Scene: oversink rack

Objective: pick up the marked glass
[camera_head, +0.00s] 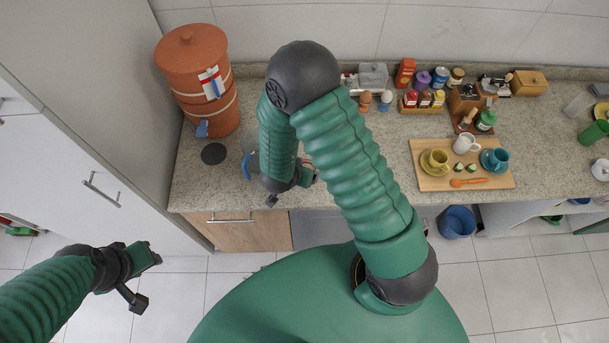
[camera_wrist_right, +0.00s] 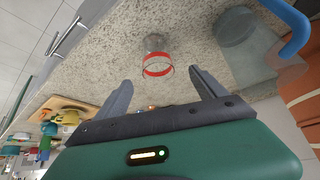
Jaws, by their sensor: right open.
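In the right wrist view a clear glass with a red band (camera_wrist_right: 158,62) stands on the speckled counter. It is ahead of my right gripper (camera_wrist_right: 160,76), whose two fingers are spread with a gap between them. The glass lines up with that gap and nothing is held. In the head view my right arm hangs over the counter's left part, with its gripper (camera_head: 287,187) near the front edge. My left gripper (camera_head: 147,279) is over the floor at lower left, fingers apart and empty.
A terracotta water filter (camera_head: 197,75) is at back left. A wooden tray (camera_head: 433,181) with cups is to the right.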

